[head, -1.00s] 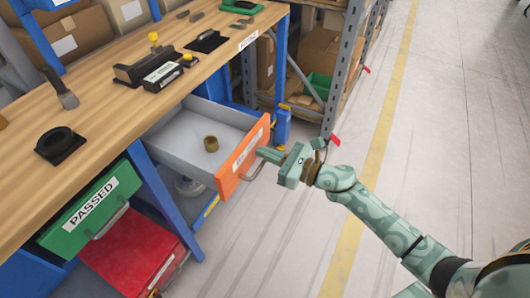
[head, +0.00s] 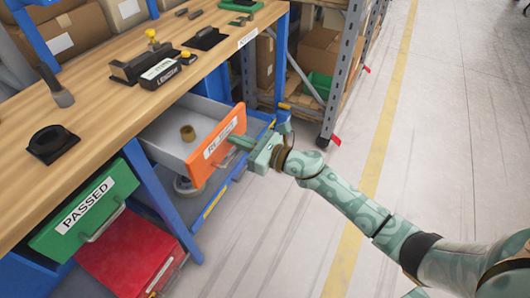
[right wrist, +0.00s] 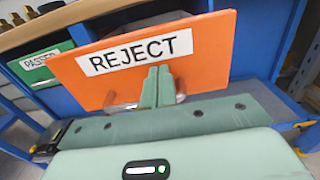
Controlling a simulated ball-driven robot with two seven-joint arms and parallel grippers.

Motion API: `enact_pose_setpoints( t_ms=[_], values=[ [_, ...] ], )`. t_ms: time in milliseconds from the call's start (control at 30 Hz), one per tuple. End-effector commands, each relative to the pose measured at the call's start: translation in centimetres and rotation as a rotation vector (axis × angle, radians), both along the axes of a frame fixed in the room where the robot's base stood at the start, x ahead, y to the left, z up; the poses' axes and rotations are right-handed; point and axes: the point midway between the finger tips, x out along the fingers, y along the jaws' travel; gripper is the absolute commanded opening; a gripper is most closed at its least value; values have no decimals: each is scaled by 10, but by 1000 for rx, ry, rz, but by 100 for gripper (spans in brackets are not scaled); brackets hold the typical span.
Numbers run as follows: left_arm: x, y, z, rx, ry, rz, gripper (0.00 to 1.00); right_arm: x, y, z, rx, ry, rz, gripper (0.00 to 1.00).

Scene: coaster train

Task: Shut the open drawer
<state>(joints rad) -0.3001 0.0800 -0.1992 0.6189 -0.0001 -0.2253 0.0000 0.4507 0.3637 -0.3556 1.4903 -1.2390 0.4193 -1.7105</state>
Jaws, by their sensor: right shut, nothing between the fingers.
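The open drawer has an orange front (head: 214,157) with a white label that reads REJECT in the right wrist view (right wrist: 210,50). Its grey tray still sticks out from under the bench, with a small brass-coloured ring (head: 188,132) inside. My right gripper (head: 237,143) is shut and empty, with its fingertips at the drawer front by the handle. In the right wrist view the shut fingers (right wrist: 158,84) overlap the lower middle of the orange front, below the label. The handle is partly hidden behind them. My left gripper is out of view.
A green PASSED drawer (head: 85,212) and a red bin (head: 130,255) sit to the left under the wooden bench (head: 95,100). Blue bench legs flank the drawer. A grey shelf rack (head: 345,75) stands to the right. The floor in front is clear.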

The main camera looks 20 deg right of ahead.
Motion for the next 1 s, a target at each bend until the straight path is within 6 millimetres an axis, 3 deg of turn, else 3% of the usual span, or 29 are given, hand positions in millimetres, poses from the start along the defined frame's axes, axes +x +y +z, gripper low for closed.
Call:
enact_pose_setpoints(
  t_ms=[200, 500, 700, 1000],
  values=[
    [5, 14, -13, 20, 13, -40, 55, 46, 36, -5, 0, 1, 1, 0],
    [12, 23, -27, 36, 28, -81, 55, 94, 73, -5, -1, 3, 1, 0],
    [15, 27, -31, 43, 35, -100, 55, 111, 86, -3, 0, 2, 0, 0],
    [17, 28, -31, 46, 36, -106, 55, 118, 92, 1, 1, -2, -1, 0]
  ],
)
